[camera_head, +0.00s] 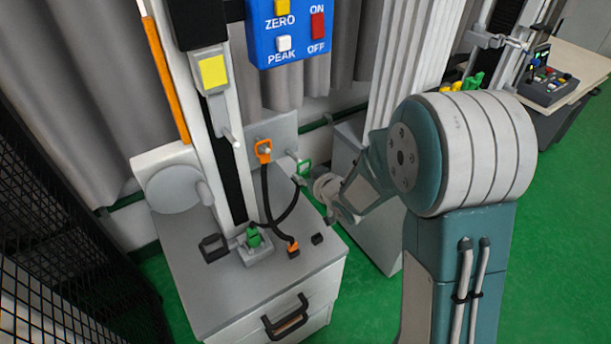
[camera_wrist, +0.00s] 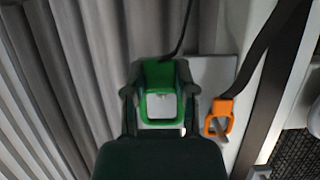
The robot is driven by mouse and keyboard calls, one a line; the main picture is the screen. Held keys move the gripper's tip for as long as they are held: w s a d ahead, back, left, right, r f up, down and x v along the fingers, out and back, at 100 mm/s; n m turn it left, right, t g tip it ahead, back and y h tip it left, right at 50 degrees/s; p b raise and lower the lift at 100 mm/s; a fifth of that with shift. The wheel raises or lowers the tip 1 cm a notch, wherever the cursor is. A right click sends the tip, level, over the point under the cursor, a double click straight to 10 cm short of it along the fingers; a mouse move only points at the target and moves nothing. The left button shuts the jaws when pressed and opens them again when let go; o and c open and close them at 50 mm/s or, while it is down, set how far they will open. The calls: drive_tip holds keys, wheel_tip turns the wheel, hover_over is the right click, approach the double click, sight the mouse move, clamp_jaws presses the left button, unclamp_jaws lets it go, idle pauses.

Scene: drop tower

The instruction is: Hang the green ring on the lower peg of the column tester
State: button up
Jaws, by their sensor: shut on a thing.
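The column tester (camera_head: 217,125) stands on a grey cabinet. A small plate (camera_head: 284,128) beside its column carries two short pegs. An orange ring (camera_head: 263,159) hangs on the upper peg, and it also shows in the wrist view (camera_wrist: 210,126). The lower peg (camera_head: 292,154) sticks out to the right and below. My gripper (camera_head: 310,180) is shut on the green ring (camera_head: 307,163), close to the tip of the lower peg. In the wrist view the green ring (camera_wrist: 158,74) sits between both fingers (camera_wrist: 160,105), its square opening facing me. I cannot tell whether the peg enters the opening.
Black cables run from both rings down to the cabinet top (camera_head: 200,290). A green part (camera_head: 253,237) sits in a clamp at the column's foot. A blue button box (camera_head: 290,35) is above. A white fluted column (camera_head: 410,60) stands behind my arm. Black mesh (camera_head: 60,230) is at left.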

drive_tip(key=shift+r+x, duration=0.2)
drive_tip(key=shift+x, duration=1)
drive_tip(key=shift+r+x, duration=0.2)
drive_tip(key=shift+x, duration=1)
drive_tip(key=shift+w+a, duration=0.1)
drive_tip(key=shift+w, duration=0.1)
drive_tip(key=o, duration=0.7)
drive_tip(key=shift+s+r, duration=0.1)
drive_tip(key=v, duration=1.1)
drive_tip(key=shift+s+d+r, duration=0.1)
drive_tip(key=shift+s+d, duration=0.1)
drive_tip(key=shift+s, duration=0.15)
